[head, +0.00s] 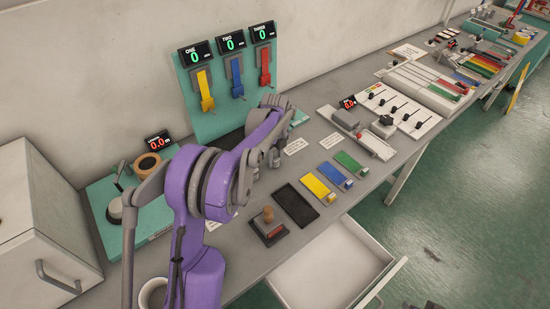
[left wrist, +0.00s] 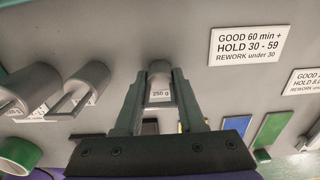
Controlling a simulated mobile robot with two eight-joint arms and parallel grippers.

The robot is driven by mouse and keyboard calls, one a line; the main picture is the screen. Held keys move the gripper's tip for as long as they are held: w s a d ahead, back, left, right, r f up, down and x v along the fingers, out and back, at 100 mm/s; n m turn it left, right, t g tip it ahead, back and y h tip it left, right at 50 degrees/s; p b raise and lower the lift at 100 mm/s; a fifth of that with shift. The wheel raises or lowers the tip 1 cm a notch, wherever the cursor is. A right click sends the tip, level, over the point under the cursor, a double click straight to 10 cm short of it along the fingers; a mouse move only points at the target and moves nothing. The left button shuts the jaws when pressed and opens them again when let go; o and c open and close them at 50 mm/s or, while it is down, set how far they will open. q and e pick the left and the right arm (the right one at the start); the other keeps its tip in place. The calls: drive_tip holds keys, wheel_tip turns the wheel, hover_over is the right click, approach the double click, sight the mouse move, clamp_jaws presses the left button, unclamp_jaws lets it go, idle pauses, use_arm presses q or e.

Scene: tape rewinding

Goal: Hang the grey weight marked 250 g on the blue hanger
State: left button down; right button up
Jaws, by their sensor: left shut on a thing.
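The grey weight marked 250 g (left wrist: 160,88) is between the fingers of my left gripper (left wrist: 160,98) in the left wrist view, with its label facing the camera. The gripper is shut on it. I cannot tell whether the weight still touches the bench. In the head view my purple left arm hides most of the gripper and the weight. The blue hanger (head: 237,77) hangs under the display marked TWO, on the teal board behind the arm. It has nothing visible on it. My right gripper is not in view.
Two other grey weights (left wrist: 92,80) (left wrist: 25,88) stand left of the held one. A yellow hanger (head: 204,88) and a red hanger (head: 265,66) flank the blue one. Printed cards (left wrist: 246,46) lie to the right. An open drawer (head: 335,265) juts out in front.

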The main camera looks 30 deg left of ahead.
sight(275, 151)
use_arm(q)
drive_tip(key=shift+f, duration=0.1)
drive_tip(key=c, duration=0.5)
unclamp_jaws()
drive_tip(key=shift+r, duration=0.2)
wheel_tip(275, 151, up, 12)
drive_tip(key=shift+f, duration=0.1)
idle(0.3)
